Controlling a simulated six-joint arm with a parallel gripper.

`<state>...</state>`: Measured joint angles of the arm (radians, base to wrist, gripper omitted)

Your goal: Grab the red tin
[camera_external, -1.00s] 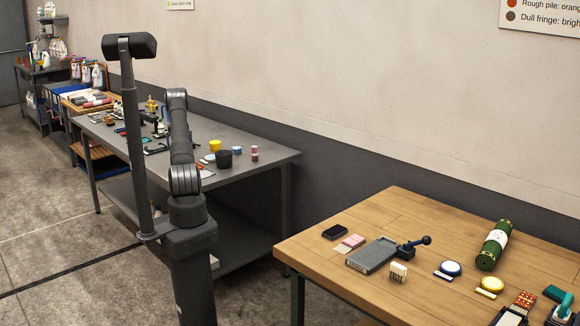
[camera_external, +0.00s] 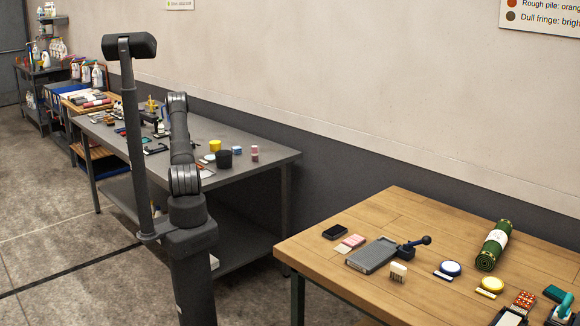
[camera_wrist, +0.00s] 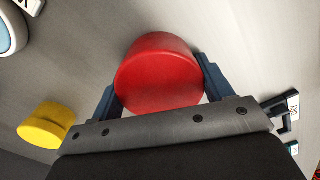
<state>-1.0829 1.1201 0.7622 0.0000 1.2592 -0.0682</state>
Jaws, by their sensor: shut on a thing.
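The red tin (camera_wrist: 158,75) is a round red cylinder in the middle of the wrist view. My gripper (camera_wrist: 158,85) has one blue-grey finger on each side of the tin and is shut on it. Whether the tin rests on the grey table or is lifted I cannot tell. In the external view the gripper end and the red tin are hidden behind my own arm.
A yellow round tin (camera_wrist: 45,125) stands to the left in the wrist view; it also shows on the grey table (camera_external: 270,157) in the external view (camera_external: 215,145). A black cup (camera_external: 224,159) and small blocks (camera_external: 237,150) stand nearby. A wooden table (camera_external: 420,215) is at right.

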